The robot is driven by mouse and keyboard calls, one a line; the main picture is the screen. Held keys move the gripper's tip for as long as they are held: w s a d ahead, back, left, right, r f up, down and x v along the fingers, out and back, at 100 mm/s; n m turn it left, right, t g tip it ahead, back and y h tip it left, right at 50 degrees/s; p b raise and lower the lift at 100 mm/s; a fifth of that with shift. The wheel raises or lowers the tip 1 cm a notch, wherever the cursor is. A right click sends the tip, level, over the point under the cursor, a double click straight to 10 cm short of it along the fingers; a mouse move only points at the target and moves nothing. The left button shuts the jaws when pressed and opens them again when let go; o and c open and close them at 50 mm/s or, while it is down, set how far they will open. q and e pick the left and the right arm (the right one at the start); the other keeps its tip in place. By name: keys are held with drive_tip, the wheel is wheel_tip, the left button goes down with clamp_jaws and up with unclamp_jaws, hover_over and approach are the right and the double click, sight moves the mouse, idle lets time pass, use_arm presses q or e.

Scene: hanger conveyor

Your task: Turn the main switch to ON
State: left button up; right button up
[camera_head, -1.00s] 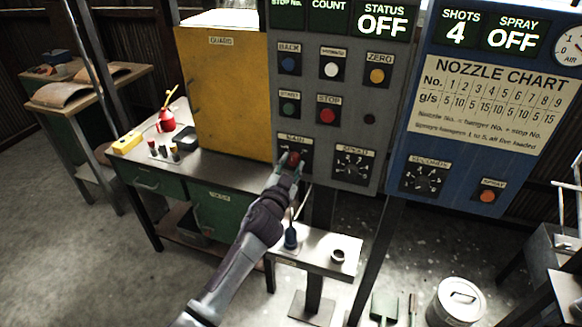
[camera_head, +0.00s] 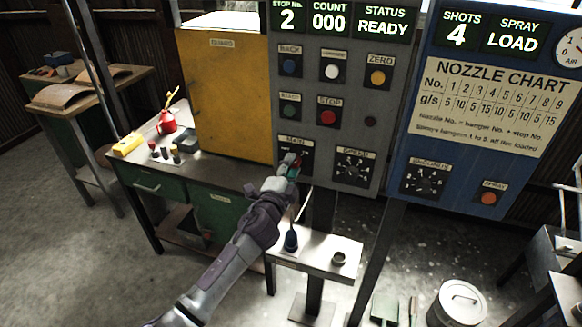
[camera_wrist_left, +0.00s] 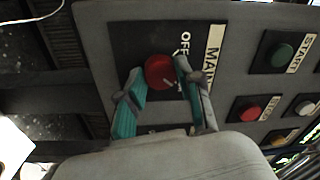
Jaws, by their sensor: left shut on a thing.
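The main switch is a red round knob (camera_wrist_left: 159,72) on a black plate (camera_wrist_left: 125,45) marked MAIN and OFF in the left wrist view. In the head view its plate (camera_head: 305,145) is at the lower left of the grey control panel (camera_head: 385,110), and the knob is mostly hidden by my gripper. My left gripper (camera_wrist_left: 160,85) has its teal fingers on either side of the knob and is shut on it. It also shows in the head view (camera_head: 290,165). The status display (camera_head: 382,22) reads READY, with stop No. 2 and count 000. My right gripper is not in view.
A blue panel (camera_head: 440,60) with a nozzle chart stands to the right; its spray display (camera_head: 513,38) reads LOAD. A yellow guard box (camera_head: 228,100) stands left on the workbench.

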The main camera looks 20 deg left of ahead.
use_arm(q)
drive_tip(key=shift+m, duration=0.6)
drive_tip(key=o, duration=1.2)
drive_tip(key=shift+c, duration=0.2)
drive_tip(key=s, duration=1.2)
drive_tip(key=shift+a+f, duration=0.2)
drive_tip(key=shift+f, duration=0.1)
drive_tip(key=s+a+f+n+g, duration=0.1)
drive_tip(key=s+f+n+g, duration=0.2)
drive_tip(key=f, duration=0.9)
drive_tip(key=s+a+f+n+g, duration=0.1)
drive_tip(key=s+f+g, duration=0.25)
drive_tip(key=f, duration=0.75)
drive_tip(key=s+a+f+n+g, duration=0.15)
drive_tip(key=s+f, duration=0.25)
drive_tip(key=f, duration=0.8)
drive_tip(key=s+f+n+g, duration=0.4)
drive_tip(key=s+f+g, duration=0.1)
drive_tip(key=s+f, duration=0.85)
drive_tip(key=s+f+n+g, duration=0.2)
drive_tip(key=s+f, duration=0.2)
drive_tip(key=s, duration=0.8)
drive_tip(key=s+f+n+g, duration=0.2)
drive_tip(key=s+f, duration=0.2)
drive_tip(key=s, duration=0.8)
drive_tip(key=shift+s+d+f+g+y, duration=0.15)
drive_tip(key=shift+s+f+g+y, duration=0.05)
drive_tip(key=shift+f+g+y, duration=0.1)
